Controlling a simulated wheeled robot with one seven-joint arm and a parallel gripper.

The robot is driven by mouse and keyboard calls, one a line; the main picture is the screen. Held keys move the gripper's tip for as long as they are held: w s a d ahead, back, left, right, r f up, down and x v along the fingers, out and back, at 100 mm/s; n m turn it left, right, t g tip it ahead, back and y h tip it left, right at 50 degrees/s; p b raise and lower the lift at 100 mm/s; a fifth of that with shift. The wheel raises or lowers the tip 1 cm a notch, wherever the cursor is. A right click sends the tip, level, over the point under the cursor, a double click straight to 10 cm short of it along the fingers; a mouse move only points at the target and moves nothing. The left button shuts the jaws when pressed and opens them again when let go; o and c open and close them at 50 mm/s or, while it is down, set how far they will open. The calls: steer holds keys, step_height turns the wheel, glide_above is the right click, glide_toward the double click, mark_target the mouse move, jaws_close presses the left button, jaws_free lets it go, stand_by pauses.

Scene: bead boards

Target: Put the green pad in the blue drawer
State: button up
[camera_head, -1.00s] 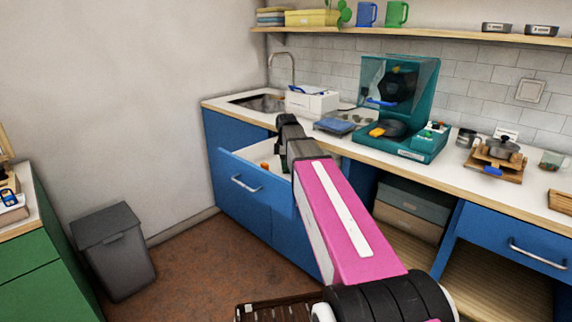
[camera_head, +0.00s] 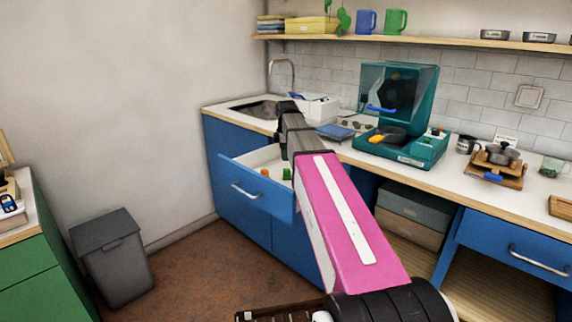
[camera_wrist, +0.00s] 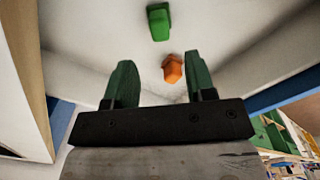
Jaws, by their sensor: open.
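The blue drawer (camera_head: 262,201) under the counter, near the sink, is pulled open, with a white inside. A small green block-like thing, likely the green pad (camera_wrist: 159,22), lies on the drawer's floor in the wrist view, apart from my fingers. A green patch, likely the same pad (camera_head: 287,174), shows in the drawer in the head view beside my arm. An orange piece (camera_wrist: 173,68) lies nearer my fingers, and it also shows in the head view (camera_head: 265,172). My gripper (camera_wrist: 160,75) is open and empty above the drawer, its two green fingers apart. My arm hides its fingertips in the head view.
A second blue drawer (camera_head: 515,245) is at the right. A grey bin (camera_head: 115,260) stands at the left.

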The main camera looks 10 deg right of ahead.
mark_target(286, 169)
steer(key=shift+r, duration=2.2)
